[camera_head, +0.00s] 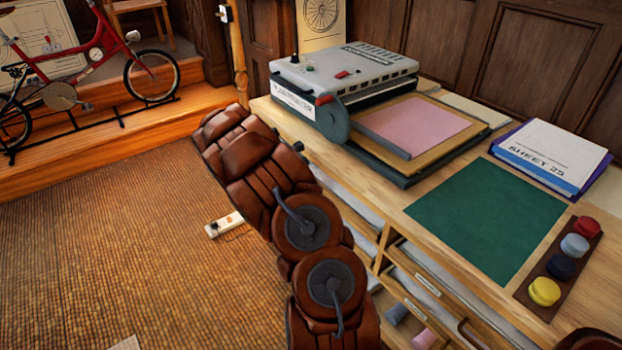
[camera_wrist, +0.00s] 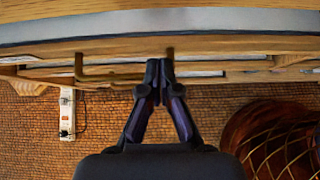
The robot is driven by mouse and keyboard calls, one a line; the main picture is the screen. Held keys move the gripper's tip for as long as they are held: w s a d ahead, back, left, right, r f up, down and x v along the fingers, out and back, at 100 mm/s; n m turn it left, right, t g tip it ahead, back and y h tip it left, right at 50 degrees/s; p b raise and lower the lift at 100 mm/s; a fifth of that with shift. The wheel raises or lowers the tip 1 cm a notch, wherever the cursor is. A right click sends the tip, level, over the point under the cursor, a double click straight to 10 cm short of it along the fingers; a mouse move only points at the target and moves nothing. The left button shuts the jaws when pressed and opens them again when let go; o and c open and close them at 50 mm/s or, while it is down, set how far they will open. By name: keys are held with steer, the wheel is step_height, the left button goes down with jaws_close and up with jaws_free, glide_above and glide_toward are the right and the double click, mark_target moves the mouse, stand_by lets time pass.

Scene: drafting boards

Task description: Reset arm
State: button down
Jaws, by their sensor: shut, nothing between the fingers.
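My arm, brown and segmented, rises from the bottom middle of the head view and stretches up and left beside the wooden drafting bench (camera_head: 392,190). In the wrist view my gripper (camera_wrist: 160,68) has its dark fingertips together, with nothing between them. It is in front of the bench's edge and open shelves (camera_wrist: 215,52), over the brown carpet (camera_wrist: 190,112). It appears apart from the bench, though the exact distance is unclear. In the head view the gripper is not clearly seen, as the arm's own links cover that area.
The bench bears a grey machine (camera_head: 345,72), a green mat (camera_head: 487,212), a binder (camera_head: 550,152) and a rack of colored knobs (camera_head: 562,262). A power strip (camera_head: 225,224) lies on the carpet near my arm. A red bicycle (camera_head: 75,70) stands at left. Open carpet lies left of my arm.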

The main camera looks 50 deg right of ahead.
steer(key=shift+p+v, duration=0.95)
steer(key=shift+v, duration=1.45)
steer(key=s+a+r+m+y, duration=0.2)
steer(key=s+a+r+m, duration=0.7)
steer(key=a+r, duration=0.45)
steer(key=s+a+r+m+y, duration=0.1)
steer(key=s+a+m+y, duration=0.25)
steer(key=s+a, duration=0.95)
steer(key=s+a+r+m+y, duration=0.3)
steer(key=s+a, duration=0.6)
steer(key=a, duration=0.7)
steer(key=s+p+v, duration=0.1)
steer(key=p+v, duration=1)
steer(key=p, duration=0.1)
steer(key=shift+d+r+t, duration=0.25)
steer(key=shift+r+t, duration=0.05)
steer(key=shift+r, duration=0.1)
